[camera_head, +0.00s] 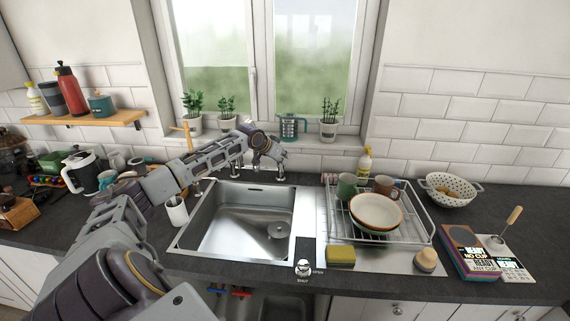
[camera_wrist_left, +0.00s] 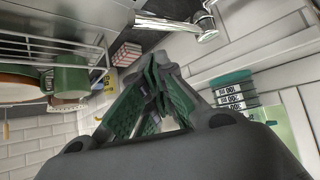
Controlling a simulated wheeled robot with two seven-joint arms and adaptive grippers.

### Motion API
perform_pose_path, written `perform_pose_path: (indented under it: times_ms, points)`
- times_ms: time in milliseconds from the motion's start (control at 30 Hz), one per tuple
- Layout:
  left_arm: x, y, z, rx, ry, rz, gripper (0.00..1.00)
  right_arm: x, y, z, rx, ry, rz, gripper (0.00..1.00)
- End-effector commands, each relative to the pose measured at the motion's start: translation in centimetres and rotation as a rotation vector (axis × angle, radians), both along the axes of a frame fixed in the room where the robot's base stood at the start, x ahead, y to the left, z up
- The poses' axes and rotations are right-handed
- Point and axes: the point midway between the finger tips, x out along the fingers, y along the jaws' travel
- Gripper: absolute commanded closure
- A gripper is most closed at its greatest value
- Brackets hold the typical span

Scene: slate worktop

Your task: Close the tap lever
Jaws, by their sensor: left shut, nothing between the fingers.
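My left arm reaches over the sink from the left. Its gripper (camera_head: 277,157) is behind the sink near the window sill, shut and empty. In the wrist view the green-padded fingers (camera_wrist_left: 158,65) meet at their tips. Chrome tap parts (camera_wrist_left: 180,27) show just beyond them, apart in the picture; whether they touch cannot be told. In the head view thin chrome posts (camera_head: 236,172) stand at the sink's back edge, partly hidden by my arm. A small fitting (camera_head: 303,267) with "open" and "shut" lettering is at the counter's front. My right gripper is not in view.
The steel sink (camera_head: 246,215) is empty. A dish rack (camera_head: 405,235) with plates and mugs stands to its right, with a sponge (camera_head: 341,256) in front.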

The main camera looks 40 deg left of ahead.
Motion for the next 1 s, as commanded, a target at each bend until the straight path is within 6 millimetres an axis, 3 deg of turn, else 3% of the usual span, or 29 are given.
perform_pose_path:
  times_ms: [200,400,633,1000]
  points:
    - [0.2,-0.2,3.5,-0.001,-0.007,-0.001,1.0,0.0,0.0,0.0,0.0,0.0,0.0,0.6]
    - [0.2,-0.2,5.8,-0.002,-0.007,-0.002,1.0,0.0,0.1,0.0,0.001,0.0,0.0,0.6]
    - [0.2,-0.2,7.0,-0.001,-0.006,-0.003,1.0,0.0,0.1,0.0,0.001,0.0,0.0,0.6]
    - [0.2,-0.2,7.1,-0.001,-0.006,-0.003,1.0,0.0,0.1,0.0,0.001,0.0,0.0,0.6]
